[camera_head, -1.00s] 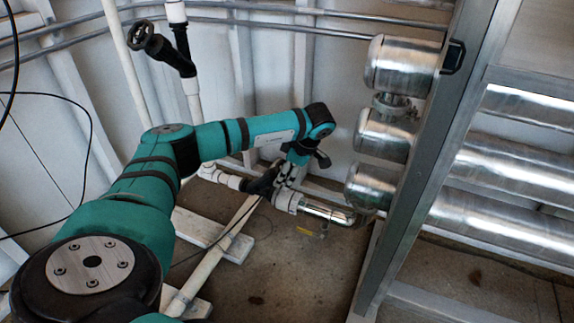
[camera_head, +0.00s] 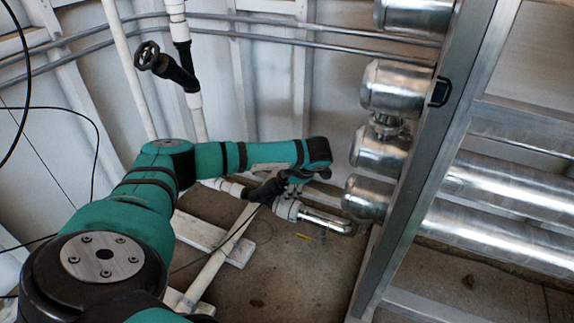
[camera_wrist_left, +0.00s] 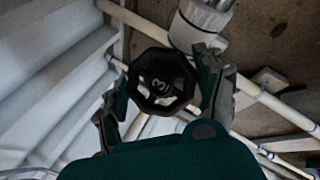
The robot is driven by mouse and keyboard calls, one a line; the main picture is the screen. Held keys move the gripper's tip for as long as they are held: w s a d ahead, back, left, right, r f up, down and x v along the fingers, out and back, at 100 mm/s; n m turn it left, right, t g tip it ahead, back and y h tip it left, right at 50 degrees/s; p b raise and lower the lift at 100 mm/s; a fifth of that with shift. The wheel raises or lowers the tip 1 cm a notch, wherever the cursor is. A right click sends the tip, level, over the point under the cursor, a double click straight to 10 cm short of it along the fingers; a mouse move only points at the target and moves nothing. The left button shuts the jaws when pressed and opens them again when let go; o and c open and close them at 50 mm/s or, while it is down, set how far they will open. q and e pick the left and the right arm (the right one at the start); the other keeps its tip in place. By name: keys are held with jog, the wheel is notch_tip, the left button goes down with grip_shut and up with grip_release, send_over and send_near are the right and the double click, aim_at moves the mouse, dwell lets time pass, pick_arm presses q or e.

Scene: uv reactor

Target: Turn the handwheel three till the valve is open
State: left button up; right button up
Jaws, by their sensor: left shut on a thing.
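The handwheel itself is not clearly visible in the head view. My right gripper is not in view.
Another black handwheel (camera_head: 147,55) sits on an upright pipe at upper left. Silver cylinders (camera_head: 396,88) and a metal frame post (camera_head: 425,165) stand to the right. A shiny pipe elbow (camera_head: 335,222) lies low beside the valve. Bare floor (camera_head: 290,270) is in front.

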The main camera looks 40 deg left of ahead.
pick_arm(q)
jog(key=shift+d, duration=0.1)
jog(key=o, duration=0.8)
jog(key=v, duration=0.7)
jog(key=shift+d+r, duration=0.1)
jog(key=shift+r, duration=0.05)
jog(key=shift+s, duration=0.1)
